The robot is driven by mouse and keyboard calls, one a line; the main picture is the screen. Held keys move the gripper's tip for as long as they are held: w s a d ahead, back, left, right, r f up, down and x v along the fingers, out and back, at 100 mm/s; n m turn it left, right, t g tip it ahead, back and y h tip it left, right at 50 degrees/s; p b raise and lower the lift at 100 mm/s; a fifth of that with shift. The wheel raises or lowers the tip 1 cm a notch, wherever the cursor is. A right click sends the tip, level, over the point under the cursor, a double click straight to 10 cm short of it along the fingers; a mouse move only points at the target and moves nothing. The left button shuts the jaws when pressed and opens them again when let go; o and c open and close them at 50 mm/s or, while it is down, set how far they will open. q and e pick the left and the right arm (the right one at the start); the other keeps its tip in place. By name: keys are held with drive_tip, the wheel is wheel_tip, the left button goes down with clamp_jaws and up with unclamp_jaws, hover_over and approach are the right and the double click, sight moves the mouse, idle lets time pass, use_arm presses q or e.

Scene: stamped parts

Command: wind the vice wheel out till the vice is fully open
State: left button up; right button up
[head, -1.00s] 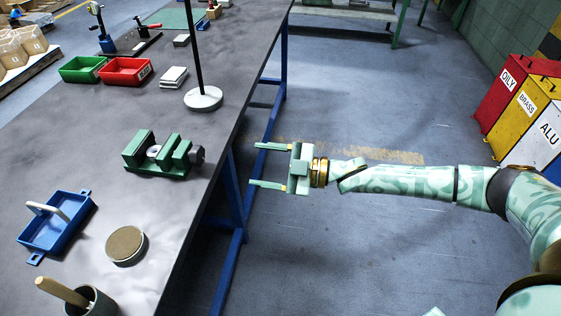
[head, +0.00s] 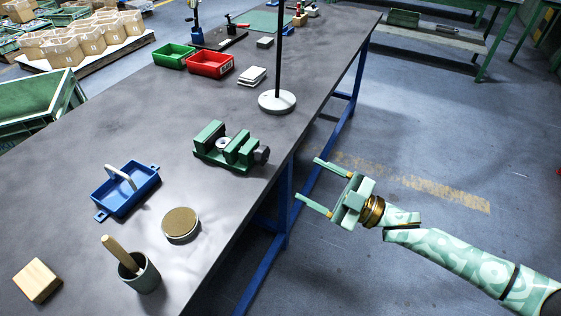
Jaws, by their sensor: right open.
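The green vice (head: 212,152) stands on the grey bench near its right edge. Its dark wheel (head: 262,155) is on the right end, facing the bench edge. A round silvery part (head: 223,144) sits in the gap between the vice jaws. My right gripper (head: 308,180) is open and empty, off the bench edge over the floor, to the right of the wheel and apart from it. Its fingers point left toward the bench. My left gripper is not in view.
A lamp-like stand with a white base (head: 277,102) rises behind the vice. Red (head: 210,65) and green (head: 174,56) bins stand further back. A blue tray (head: 127,190), a round disc (head: 180,224) and a pot (head: 139,274) lie in front. Bench surface left of the vice is clear.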

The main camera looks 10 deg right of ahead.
sight(266, 157)
drive_tip(key=d+f+m+g+h, duration=0.1)
drive_tip(key=d+f+m+h, duration=0.1)
drive_tip(key=d+m, duration=0.4)
drive_tip(key=shift+m, duration=0.5)
drive_tip(key=b+x, duration=0.6)
drive_tip(key=x, duration=1)
drive_tip(key=shift+a+f, duration=0.25)
drive_tip(key=shift+a, duration=0.05)
drive_tip(key=shift+w+a+r, duration=0.15)
drive_tip(key=shift+w+a, duration=0.05)
drive_tip(key=shift+a, duration=0.1)
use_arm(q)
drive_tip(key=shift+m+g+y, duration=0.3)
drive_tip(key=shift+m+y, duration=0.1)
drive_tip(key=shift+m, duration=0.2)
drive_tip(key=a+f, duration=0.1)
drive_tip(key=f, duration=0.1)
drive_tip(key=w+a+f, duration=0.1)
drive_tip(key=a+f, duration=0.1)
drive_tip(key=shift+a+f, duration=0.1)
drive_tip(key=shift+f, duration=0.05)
use_arm(e)
drive_tip(key=c, duration=1)
